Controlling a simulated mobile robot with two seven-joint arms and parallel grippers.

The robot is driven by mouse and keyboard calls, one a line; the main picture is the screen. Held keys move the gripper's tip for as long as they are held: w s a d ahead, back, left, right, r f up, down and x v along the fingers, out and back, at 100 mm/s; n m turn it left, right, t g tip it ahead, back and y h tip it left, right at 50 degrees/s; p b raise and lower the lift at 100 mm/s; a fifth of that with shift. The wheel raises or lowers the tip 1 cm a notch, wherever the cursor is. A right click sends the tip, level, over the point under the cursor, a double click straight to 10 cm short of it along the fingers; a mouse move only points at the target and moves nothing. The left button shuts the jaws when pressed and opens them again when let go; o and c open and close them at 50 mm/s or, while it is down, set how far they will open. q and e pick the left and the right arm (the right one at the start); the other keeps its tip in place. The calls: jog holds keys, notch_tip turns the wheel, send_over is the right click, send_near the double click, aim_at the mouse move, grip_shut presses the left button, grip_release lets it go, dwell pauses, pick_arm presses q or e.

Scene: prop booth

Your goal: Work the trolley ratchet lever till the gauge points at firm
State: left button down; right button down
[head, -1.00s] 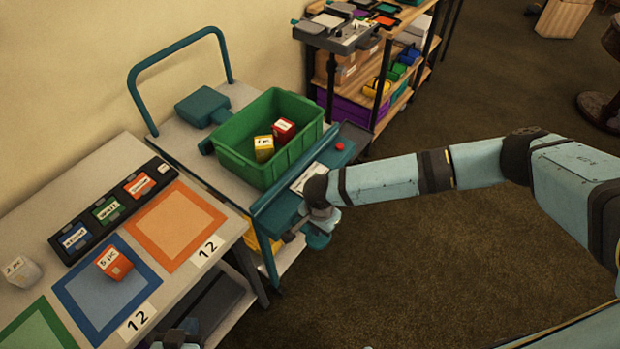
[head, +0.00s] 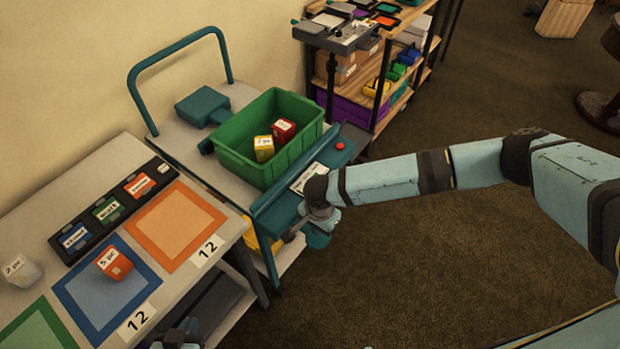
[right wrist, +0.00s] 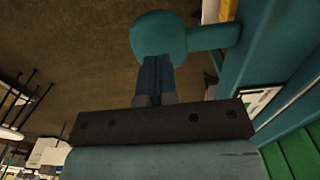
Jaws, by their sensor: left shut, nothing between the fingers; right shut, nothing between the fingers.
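The trolley (head: 240,188) has a teal front panel with a white gauge card (head: 304,180), partly hidden by my right arm; its pointer cannot be read. The card also shows edge-on in the right wrist view (right wrist: 258,99). The ratchet lever ends in a round teal knob (right wrist: 160,38) on a short teal arm, low at the trolley's front; in the head view the knob (head: 317,239) is partly covered. My right gripper (right wrist: 157,65) is shut and empty, its fingertips against or just beside the knob. My left gripper (head: 178,337) is shut and empty at the bottom edge, mostly cut off.
A green crate (head: 236,152) with a yellow and a red block sits on the trolley. A red button (head: 340,146) is on the panel. A work table (head: 120,170) with coloured squares stands at left. A loaded shelf (head: 400,60) stands behind.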

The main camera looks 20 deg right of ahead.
aim_at(319, 239)
jog(key=shift+s+f+b, duration=0.1)
jog(key=shift+f+b, duration=0.9)
jog(key=shift+f, duration=2.25)
notch_tip(319, 239, up, 8)
jog(key=p, duration=0.8)
jog(key=shift+p, duration=0.35)
jog(key=shift+r+p, duration=0.7)
jog(key=shift+f, duration=0.1)
